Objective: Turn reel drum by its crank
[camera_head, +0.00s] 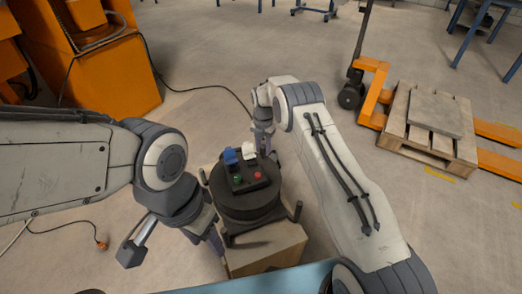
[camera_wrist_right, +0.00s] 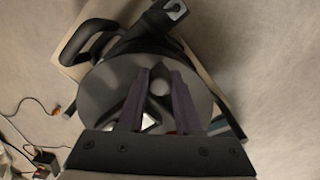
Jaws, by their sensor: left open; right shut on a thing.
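The dark reel drum (camera_head: 238,205) stands on a wooden box, with a small panel with blue, white, green and red parts on its top. In the right wrist view its round grey side (camera_wrist_right: 105,88) fills the middle. My right gripper (camera_head: 265,148) is at the far side of the drum. In the right wrist view its two dark fingers (camera_wrist_right: 158,95) are shut on the rounded crank knob (camera_wrist_right: 160,86). My left gripper (camera_head: 216,240) is open at the left of the drum, close to the box; its tips are partly hidden, and I cannot tell whether it touches.
The wooden box (camera_head: 268,250) bears the drum. A pallet (camera_head: 428,150) on an orange pallet truck stands at the right. An orange machine (camera_head: 115,75) stands at the back left. A cable plug (camera_head: 102,245) lies on the floor at the left. Floor behind the drum is mostly clear.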

